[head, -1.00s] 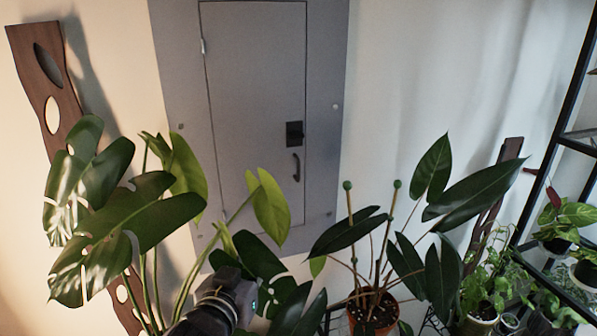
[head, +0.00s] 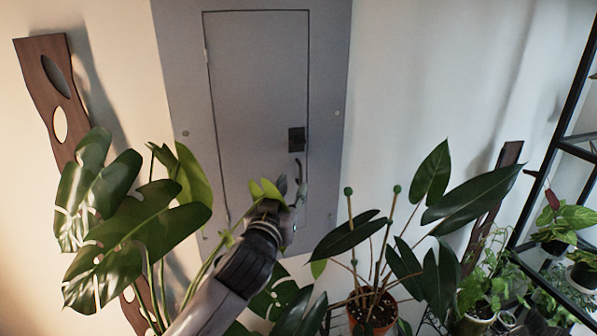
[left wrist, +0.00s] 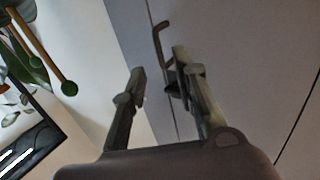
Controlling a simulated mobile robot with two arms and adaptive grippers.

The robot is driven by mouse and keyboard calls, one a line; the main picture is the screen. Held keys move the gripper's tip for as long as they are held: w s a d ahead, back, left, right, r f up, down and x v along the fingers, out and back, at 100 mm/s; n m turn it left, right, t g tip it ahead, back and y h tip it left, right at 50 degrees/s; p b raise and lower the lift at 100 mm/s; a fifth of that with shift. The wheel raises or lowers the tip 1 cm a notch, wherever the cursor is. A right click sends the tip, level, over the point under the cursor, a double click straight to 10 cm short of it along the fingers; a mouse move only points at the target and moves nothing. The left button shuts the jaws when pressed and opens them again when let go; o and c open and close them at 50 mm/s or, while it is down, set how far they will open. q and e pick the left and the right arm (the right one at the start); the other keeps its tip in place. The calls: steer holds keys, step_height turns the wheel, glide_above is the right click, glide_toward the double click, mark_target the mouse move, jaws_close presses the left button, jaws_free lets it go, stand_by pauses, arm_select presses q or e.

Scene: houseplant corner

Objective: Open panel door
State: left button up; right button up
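The grey panel door (head: 255,85) is set in a grey frame on the wall and looks closed. A dark latch plate (head: 296,140) is at its right edge, with a curved dark handle (head: 299,170) just below. My left gripper (head: 292,186) is at the lower end of the handle, fingers pointing up toward it. In the left wrist view, the left gripper (left wrist: 160,62) is open, fingers apart and empty. The handle (left wrist: 158,42) shows beyond the fingertips, close to the right finger. I cannot tell whether they touch. My right gripper is in neither view.
A large-leaved plant (head: 135,225) stands left, its leaves around my left arm. A potted plant (head: 372,310) with stakes stands right of the arm. A black shelf (head: 560,150) with plants is at the far right. Wooden boards (head: 50,90) lean on the wall.

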mark_target(300, 174)
arm_select(q)
steer(key=shift+p+x, duration=0.7)
steer(key=shift+x, duration=2.25)
steer(key=shift+f, duration=0.1)
jaws_close()
steer(key=shift+r, duration=0.2)
